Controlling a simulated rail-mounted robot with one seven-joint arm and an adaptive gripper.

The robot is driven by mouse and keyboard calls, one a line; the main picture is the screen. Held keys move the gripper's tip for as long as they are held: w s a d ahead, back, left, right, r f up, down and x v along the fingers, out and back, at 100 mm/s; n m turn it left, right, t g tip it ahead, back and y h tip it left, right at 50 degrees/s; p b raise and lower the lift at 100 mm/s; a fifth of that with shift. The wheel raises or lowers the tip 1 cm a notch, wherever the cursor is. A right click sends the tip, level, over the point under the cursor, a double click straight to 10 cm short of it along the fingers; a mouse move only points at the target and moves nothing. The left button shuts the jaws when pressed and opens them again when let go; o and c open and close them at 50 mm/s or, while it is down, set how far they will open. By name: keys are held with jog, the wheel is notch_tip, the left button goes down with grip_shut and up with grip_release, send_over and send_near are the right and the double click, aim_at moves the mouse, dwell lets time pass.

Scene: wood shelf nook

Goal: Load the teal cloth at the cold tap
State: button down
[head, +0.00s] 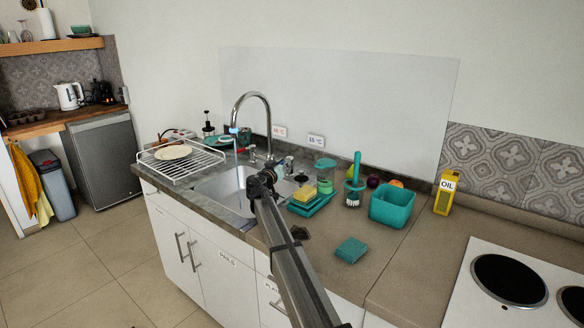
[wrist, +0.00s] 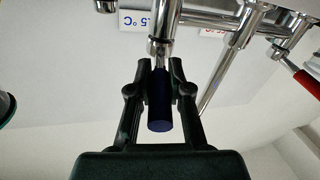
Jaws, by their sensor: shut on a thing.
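The teal cloth (head: 351,250) appears to be the flat folded square on the counter, right of my arm and away from the sink. The chrome tap (head: 250,97) arches over the sink (head: 228,190), and a thin pale blue stream (head: 235,147) shows below its spout. My gripper (head: 268,176) is at the right side of the sink. In the wrist view my gripper (wrist: 160,75) is shut on the dark blue tap handle (wrist: 159,105). A red handle (wrist: 309,85) is at the right, apart from my fingers.
Right of the sink stand a yellow sponge (head: 303,189) on a teal tray (head: 312,204), a teal brush (head: 354,185), a teal tub (head: 392,204) and a yellow oil carton (head: 446,192). A dish rack (head: 180,160) holding a plate is at left. Temperature labels (head: 316,140) are on the wall.

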jog(key=c, duration=1.1)
grip_release()
jog(key=v, duration=1.2)
